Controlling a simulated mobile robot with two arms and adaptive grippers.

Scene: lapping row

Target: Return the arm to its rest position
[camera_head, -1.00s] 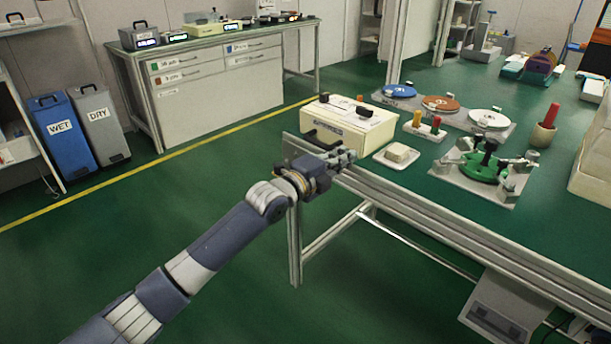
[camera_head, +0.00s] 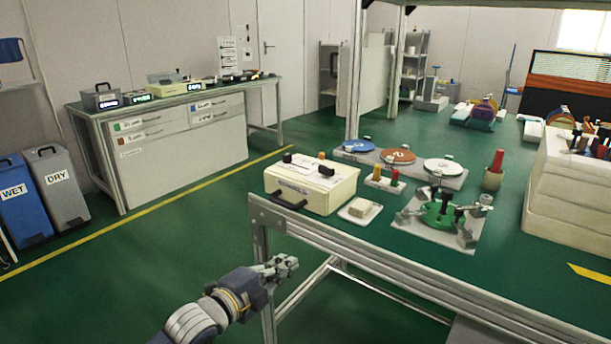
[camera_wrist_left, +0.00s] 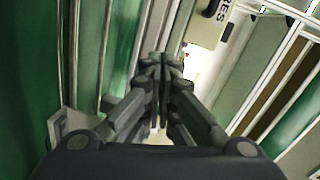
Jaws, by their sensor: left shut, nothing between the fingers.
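My left gripper (camera_head: 284,268) is low in the head view, in front of the green-topped workbench (camera_head: 330,230) and lower than its top edge. Its fingers are shut with nothing between them. In the left wrist view the fingertips (camera_wrist_left: 162,60) meet in the middle of the picture. The left forearm comes in from the bottom edge of the head view; the rest of that arm is out of view. My right gripper shows in neither view.
On the bench stand a cream box (camera_head: 312,184), a small white dish (camera_head: 360,210), a green fixture (camera_head: 438,212) and coloured discs (camera_head: 397,156). A drawer cabinet (camera_head: 185,145) and WET and DRY bins (camera_head: 62,184) stand at left. Green floor (camera_head: 150,262) is clear between.

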